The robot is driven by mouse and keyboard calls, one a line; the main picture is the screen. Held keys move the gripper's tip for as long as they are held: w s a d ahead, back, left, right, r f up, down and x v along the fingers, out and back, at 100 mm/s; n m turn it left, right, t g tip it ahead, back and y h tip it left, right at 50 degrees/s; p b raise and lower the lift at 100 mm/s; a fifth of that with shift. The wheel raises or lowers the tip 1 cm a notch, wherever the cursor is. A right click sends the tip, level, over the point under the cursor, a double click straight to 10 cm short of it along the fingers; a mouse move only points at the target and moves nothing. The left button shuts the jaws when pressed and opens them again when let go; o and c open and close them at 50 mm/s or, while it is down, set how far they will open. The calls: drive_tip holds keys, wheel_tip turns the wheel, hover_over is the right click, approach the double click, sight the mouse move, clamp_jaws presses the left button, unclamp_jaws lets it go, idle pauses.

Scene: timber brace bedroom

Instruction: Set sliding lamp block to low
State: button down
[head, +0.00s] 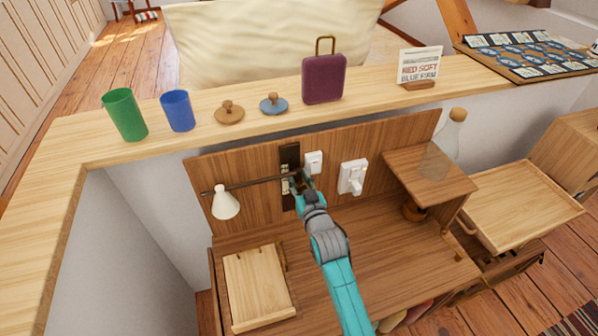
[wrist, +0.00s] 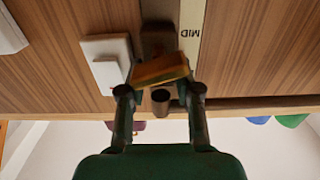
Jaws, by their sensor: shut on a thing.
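The sliding lamp block (wrist: 160,68), a brass-coloured block, sits on a dark vertical track (head: 289,158) on the wooden back panel. A dark rod (head: 245,184) runs left from it to a white cone lamp shade (head: 225,203). My gripper (wrist: 160,91) is shut on the block, one finger on each side; in the head view my gripper (head: 299,183) covers most of it. A pale label strip (wrist: 190,35) beside the track reads MID, upside down in the wrist view. The block is on the ledge side of that word, higher on the panel. Other marks cannot be read.
A white switch plate (head: 314,162) is close right of the track, with another switch (head: 352,177) beyond. The ledge (head: 80,135) above holds cups, lids and a purple case (head: 324,78).

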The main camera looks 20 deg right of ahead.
wheel_tip(320, 180, down, 8)
drive_tip(key=shift+r, duration=0.2)
drive_tip(key=c, duration=0.8)
unclamp_jaws()
drive_tip(key=shift+r, duration=0.1)
drive_tip(key=s, duration=1.2)
